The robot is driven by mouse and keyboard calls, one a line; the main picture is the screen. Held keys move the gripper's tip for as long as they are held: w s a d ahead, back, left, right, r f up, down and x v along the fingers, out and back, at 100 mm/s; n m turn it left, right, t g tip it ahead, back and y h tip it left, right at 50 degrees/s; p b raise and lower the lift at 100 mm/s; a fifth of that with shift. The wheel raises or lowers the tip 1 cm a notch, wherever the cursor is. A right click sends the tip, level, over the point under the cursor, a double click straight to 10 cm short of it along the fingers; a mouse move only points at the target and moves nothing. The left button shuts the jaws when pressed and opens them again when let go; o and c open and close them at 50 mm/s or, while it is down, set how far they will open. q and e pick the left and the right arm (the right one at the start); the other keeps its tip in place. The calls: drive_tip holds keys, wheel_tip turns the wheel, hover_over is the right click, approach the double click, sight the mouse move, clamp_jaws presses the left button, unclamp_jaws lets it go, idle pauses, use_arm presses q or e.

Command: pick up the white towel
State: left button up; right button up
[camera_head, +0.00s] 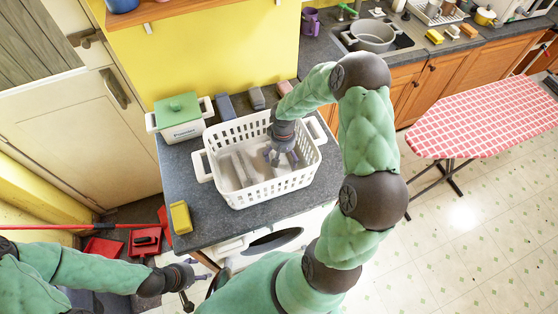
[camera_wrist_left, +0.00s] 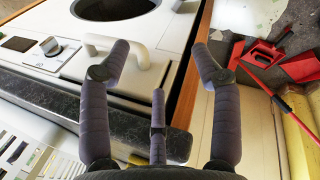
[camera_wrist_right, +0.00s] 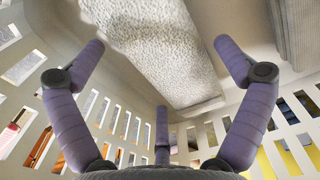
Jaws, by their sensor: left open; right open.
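The white towel (camera_wrist_right: 150,40) is a pale, rough-textured cloth lying in the white laundry basket (camera_head: 278,187). My right gripper (camera_head: 282,157) points down inside the basket. In the right wrist view the right gripper (camera_wrist_right: 158,48) is open, with the towel ahead of and between its spread fingers; I see no contact. In the head view the gripper partly hides the cloths in the basket. A second, ribbed greyish cloth (camera_wrist_right: 302,30) lies beside the towel. My left gripper (camera_head: 195,281) is open and empty, low beside the counter; it also shows in the left wrist view (camera_wrist_left: 162,60).
The basket's slotted walls surround my right gripper closely. A green-lidded box (camera_head: 181,117) and a yellow sponge (camera_head: 180,217) stand on the dark counter (camera_head: 190,175). A white washer with a handle (camera_wrist_left: 125,60) is near my left gripper. A red-checked ironing board (camera_head: 490,115) stands right.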

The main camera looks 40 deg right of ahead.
sight(282, 156)
drive_tip(key=shift+w+f, duration=0.1)
drive_tip(key=shift+f, duration=1.4)
drive_tip(key=shift+c, duration=0.3)
drive_tip(key=c, duration=1)
drive_tip(key=shift+r, duration=0.1)
drive_tip(key=shift+c, duration=0.2)
wheel_tip(282, 156, up, 10)
drive_tip(key=shift+f, duration=0.1)
